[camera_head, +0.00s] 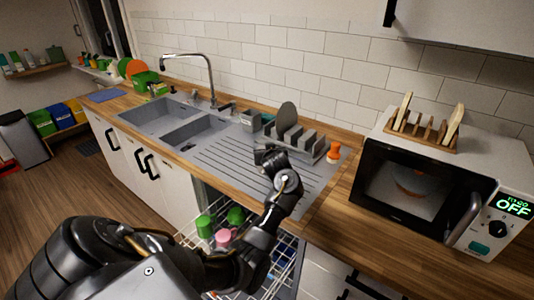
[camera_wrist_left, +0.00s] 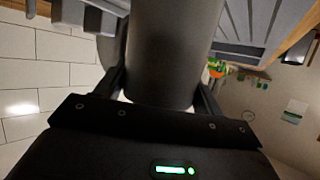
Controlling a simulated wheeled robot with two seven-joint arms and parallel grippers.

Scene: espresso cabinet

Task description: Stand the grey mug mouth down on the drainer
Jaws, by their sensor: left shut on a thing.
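My left gripper (camera_wrist_left: 162,98) is shut on the grey mug (camera_wrist_left: 170,50), whose dark, rounded side fills the middle of the left wrist view between the two fingers. In the head view the left gripper (camera_head: 270,157) is over the ribbed drainer (camera_head: 213,164), near the dish rack. The mug cannot be made out clearly there, and which way its mouth faces is hidden. The drainer's ribs also show at the top of the left wrist view (camera_wrist_left: 240,22). I cannot tell whether the mug touches the drainer. My right gripper is not in view.
A dish rack (camera_head: 310,147) with a grey plate (camera_head: 287,115) stands behind the gripper, with an orange-topped item (camera_head: 334,153) to its right. The sink and tap (camera_head: 211,75) are left. A microwave (camera_head: 420,185) stands right. An open dishwasher rack (camera_head: 225,235) is below the counter.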

